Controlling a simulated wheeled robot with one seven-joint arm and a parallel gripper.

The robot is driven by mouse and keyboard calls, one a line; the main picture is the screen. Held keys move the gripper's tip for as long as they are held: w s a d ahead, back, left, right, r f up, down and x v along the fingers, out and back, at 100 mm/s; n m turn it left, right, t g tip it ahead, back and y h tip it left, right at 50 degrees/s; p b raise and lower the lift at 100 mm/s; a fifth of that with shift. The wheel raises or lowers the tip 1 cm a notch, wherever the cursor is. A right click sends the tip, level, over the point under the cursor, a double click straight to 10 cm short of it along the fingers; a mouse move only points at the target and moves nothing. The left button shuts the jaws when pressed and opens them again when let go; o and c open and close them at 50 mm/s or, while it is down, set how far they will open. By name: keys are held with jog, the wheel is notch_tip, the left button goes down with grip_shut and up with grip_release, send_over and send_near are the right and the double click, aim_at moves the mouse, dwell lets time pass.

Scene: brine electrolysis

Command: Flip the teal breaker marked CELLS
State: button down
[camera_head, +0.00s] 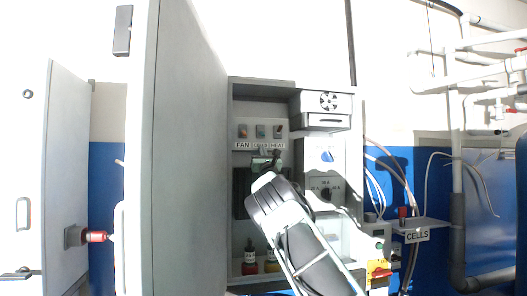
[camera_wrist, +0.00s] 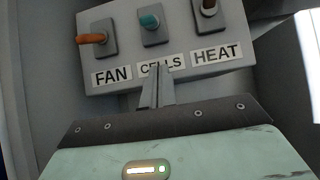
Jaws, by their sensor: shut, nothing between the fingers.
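The teal breaker (camera_wrist: 149,22) sits in the middle of a grey panel (camera_wrist: 180,75), above the label CELLS (camera_wrist: 158,65). In the wrist view its lever shows as a short teal knob on a dark plate, foreshortened, so its up or down position is hard to tell. In the head view the breaker (camera_head: 260,131) is small, above my arm. My gripper (camera_wrist: 155,80) is shut and empty. Its fingertips are just below the teal breaker and overlap the CELLS label in the picture; I cannot tell whether they touch the panel.
An orange FAN lever (camera_wrist: 92,38) is to the left and a brown HEAT lever (camera_wrist: 209,8) to the right, both close by. The open cabinet door (camera_head: 190,150) stands left of my arm.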

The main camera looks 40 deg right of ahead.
aim_at(262, 134)
jog(key=shift+s+a+r+p, duration=0.15)
jog(key=shift+s+r+p, duration=0.15)
jog(key=shift+r, duration=0.25)
jog(key=shift+s+a+r+p, duration=0.2)
jog(key=shift+r+p, duration=0.05)
jog(key=shift+r, duration=0.35)
jog(key=shift+s+a+r+p, duration=0.15)
jog(key=shift+s+r+p, duration=0.15)
jog(key=shift+r, duration=0.25)
